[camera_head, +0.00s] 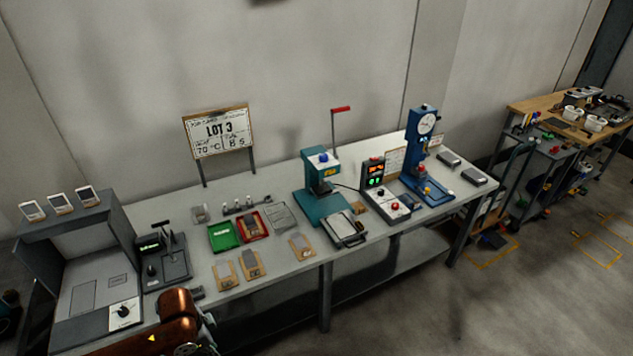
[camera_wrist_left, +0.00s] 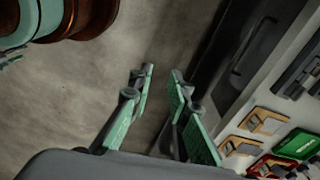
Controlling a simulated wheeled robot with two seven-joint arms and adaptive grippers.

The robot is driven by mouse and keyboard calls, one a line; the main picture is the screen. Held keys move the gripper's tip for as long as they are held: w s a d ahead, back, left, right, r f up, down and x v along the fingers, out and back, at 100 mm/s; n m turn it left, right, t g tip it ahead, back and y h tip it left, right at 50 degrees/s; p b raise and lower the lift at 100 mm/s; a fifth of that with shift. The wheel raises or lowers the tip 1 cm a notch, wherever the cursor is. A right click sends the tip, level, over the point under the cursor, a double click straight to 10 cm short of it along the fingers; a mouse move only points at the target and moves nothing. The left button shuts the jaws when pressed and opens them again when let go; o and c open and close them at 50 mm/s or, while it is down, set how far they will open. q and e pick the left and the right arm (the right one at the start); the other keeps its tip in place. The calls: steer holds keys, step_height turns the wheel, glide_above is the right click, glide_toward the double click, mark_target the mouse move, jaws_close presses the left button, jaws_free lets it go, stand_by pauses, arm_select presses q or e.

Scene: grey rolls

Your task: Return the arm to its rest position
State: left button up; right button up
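My left gripper (camera_wrist_left: 161,82) shows in the left wrist view with its two green-padded fingers apart and nothing between them. Bare grey floor shows through the gap. The fingers are beside the workbench edge, which runs down the right of that view. In the head view my copper-coloured left arm (camera_head: 178,318) comes in at the bottom left, in front of the bench's near edge.
The long grey workbench (camera_head: 283,268) holds a green tray (camera_head: 224,236), a red tray, several small cards, a teal press (camera_head: 322,204) and a blue gauge stand (camera_head: 423,165). A grey booth (camera_head: 68,222) stands at the left end. Floor at lower right is mostly clear.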

arm_select(q)
steer(key=w+a+f+n+t+h, duration=0.1)
steer(key=w+a+f+n+t, duration=0.25)
steer(key=w+f, duration=0.8)
steer(key=s+a+f+n+y, duration=0.15)
steer(key=s+a+f, duration=0.25)
steer(key=f, duration=0.7)
steer(key=s+a+f+n, duration=0.3)
steer(key=s+a+f, duration=0.15)
steer(key=f, duration=0.65)
steer(key=s+d+f+n+g+b, duration=0.1)
steer(key=s+d+f, duration=0.1)
steer(key=s+f, duration=1)
steer(key=s+d+f+n+g, duration=0.1)
steer(key=s+f, duration=0.8)
steer(key=s, duration=0.7)
steer(key=s+d+f, duration=0.1)
steer(key=s+d, duration=0.2)
steer(key=s, duration=0.3)
steer(key=s+d+f+g, duration=0.1)
steer(key=s+d+f, duration=0.1)
steer(key=s, duration=0.5)
steer(key=shift+d+f, duration=0.2)
steer(key=shift+d, duration=0.7)
arm_select(e)
steer(key=shift+w+f, duration=0.5)
steer(key=shift+f, duration=0.2)
arm_select(q)
steer(key=shift+y, duration=0.25)
